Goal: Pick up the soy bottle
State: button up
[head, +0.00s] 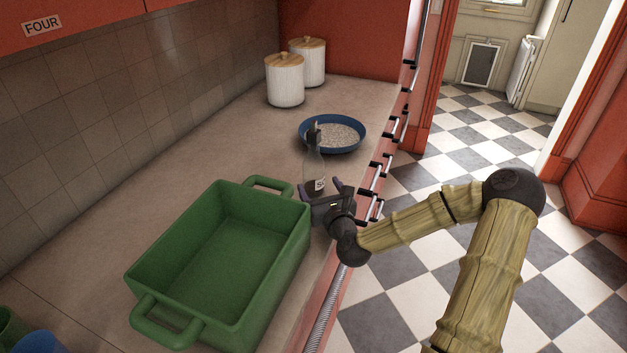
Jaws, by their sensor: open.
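The soy bottle (314,163) is clear glass with a dark top and a small white label low on its side. It stands upright on the counter, between the green crate and the blue bowl. My gripper (319,186) is open at the bottle's lower part, with a finger on each side of it. I cannot tell whether the fingers touch the glass. The gripper hides the bottle's base.
A deep green crate (150,282) with two handles stands close to the left of my gripper. A blue bowl (309,143) with grainy contents sits behind the bottle. Two white canisters (285,82) (309,64) with wooden lids stand farther back. Drawer handles (379,170) line the counter front.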

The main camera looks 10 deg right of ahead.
aim_at(311, 172)
jog(key=shift+w+a, duration=0.15)
jog(key=shift+w, duration=1.05)
jog(key=w, duration=0.1)
jog(key=w+p, duration=0.1)
jog(key=w, duration=0.3)
jog(key=shift+w+a+f, duration=0.1)
jog(key=shift+a+f, duration=0.05)
jog(key=shift+a, duration=0.15)
jog(key=c, duration=1.2)
jog(key=shift+c, duration=0.2)
